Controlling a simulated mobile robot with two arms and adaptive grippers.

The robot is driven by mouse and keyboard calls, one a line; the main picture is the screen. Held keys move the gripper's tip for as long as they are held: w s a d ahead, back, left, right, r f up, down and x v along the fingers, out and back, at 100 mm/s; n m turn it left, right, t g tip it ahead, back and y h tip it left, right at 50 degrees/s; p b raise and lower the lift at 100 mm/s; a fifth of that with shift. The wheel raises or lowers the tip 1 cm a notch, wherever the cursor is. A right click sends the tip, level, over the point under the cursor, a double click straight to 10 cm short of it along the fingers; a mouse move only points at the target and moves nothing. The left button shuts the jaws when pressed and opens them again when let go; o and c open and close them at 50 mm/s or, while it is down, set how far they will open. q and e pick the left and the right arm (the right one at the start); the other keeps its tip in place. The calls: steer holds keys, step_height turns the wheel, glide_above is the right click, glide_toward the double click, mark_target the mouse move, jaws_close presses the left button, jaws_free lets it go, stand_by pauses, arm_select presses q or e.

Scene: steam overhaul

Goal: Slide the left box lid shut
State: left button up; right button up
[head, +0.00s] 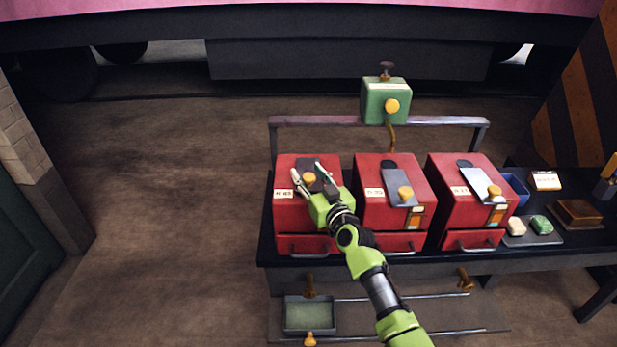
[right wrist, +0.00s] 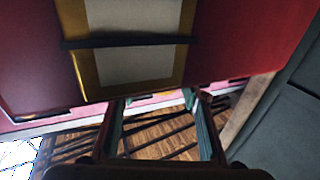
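The left red box (head: 288,218) stands at the left end of the row on a dark bench. Its dark grey lid (head: 308,163) and yellow knob (head: 309,178) show on the top, and my gripper hides much of the lid. I cannot tell how far the lid is slid. My right gripper (head: 309,172) is over this box, its two fingers apart on either side of the knob. I cannot tell whether they touch it. In the right wrist view the fingers (right wrist: 160,125) are spread with nothing seen between them. My left gripper is not in view.
The middle red box (head: 367,205) and right red box (head: 449,205) have similar grey lids with yellow knobs. A green box (head: 386,103) is on the rail (head: 325,121) behind. A blue bin (head: 516,188) and soap-like blocks (head: 541,225) are at the right. The floor left of the bench is clear.

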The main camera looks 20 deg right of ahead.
steer(key=shift+s+f, duration=0.15)
steer(key=shift+s, duration=0.55)
steer(key=s+d, duration=0.1)
steer(key=s, duration=0.9)
steer(key=shift+s+d, duration=0.2)
steer(key=shift+s, duration=0.1)
steer(key=shift+a, duration=0.1)
